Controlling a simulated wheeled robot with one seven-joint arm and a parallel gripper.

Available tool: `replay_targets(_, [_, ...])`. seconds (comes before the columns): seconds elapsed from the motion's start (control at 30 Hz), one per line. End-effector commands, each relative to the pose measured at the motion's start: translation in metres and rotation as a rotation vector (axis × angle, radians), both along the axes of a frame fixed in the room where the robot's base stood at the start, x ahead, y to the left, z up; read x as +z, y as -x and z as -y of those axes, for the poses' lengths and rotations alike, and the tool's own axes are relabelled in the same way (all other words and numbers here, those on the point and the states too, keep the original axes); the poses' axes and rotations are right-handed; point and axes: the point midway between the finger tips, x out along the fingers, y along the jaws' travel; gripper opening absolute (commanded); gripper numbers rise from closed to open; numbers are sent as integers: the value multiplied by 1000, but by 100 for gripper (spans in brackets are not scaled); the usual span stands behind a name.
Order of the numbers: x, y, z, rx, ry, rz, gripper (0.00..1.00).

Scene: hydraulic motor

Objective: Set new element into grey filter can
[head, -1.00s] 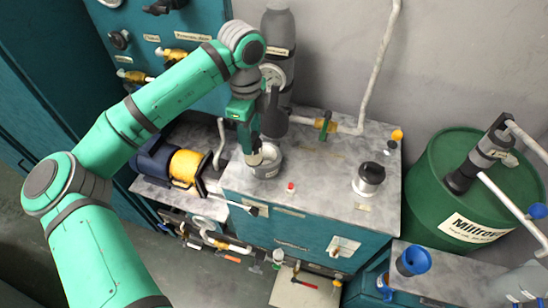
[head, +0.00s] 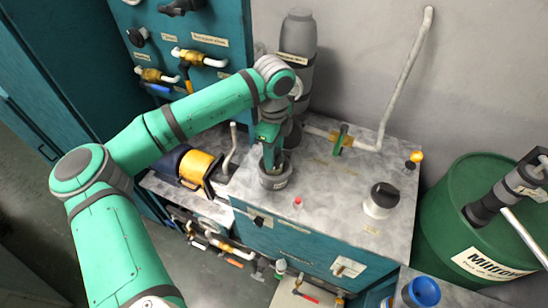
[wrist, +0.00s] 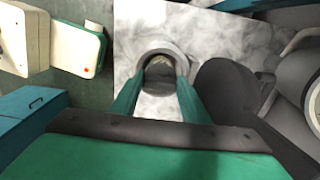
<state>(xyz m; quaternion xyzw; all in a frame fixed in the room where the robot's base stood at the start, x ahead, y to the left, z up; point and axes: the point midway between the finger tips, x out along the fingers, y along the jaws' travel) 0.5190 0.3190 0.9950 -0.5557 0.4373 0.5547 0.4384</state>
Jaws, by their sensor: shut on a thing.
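The grey filter can (head: 274,181) stands upright at the left front of the marbled bench top. My gripper (head: 270,163) points down into its open mouth. In the wrist view, the can's pale round rim (wrist: 163,46) shows around the fingertips. My gripper (wrist: 160,82) is shut on a dark round piece (wrist: 160,76), apparently the new element, which sits within the rim's outline. How deep it sits, and whether it touches the can floor, is hidden by the fingers and the can wall.
A white canister with a black top (head: 377,208) stands to the right on the bench (head: 335,215). A small red button (head: 298,202) is just right of the can. A tall grey cylinder (head: 298,60) and a valve pipe (head: 342,137) stand behind. A green drum (head: 440,215) is far right.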

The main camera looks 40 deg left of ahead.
Motion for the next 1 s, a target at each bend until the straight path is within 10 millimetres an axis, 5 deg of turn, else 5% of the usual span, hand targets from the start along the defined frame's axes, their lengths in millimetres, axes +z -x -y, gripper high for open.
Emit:
replay_targets(0.2, [-25, 0, 0, 1, 0, 0, 3])
replay_targets(0.53, [-27, 0, 0, 1, 2, 0, 3])
replay_targets(0.57, [-27, 0, 0, 1, 1, 0, 46])
replay_targets(0.63, [-27, 0, 0, 1, 1, 0, 60])
replay_targets(1.0, [-24, 0, -1, 1, -1, 0, 60])
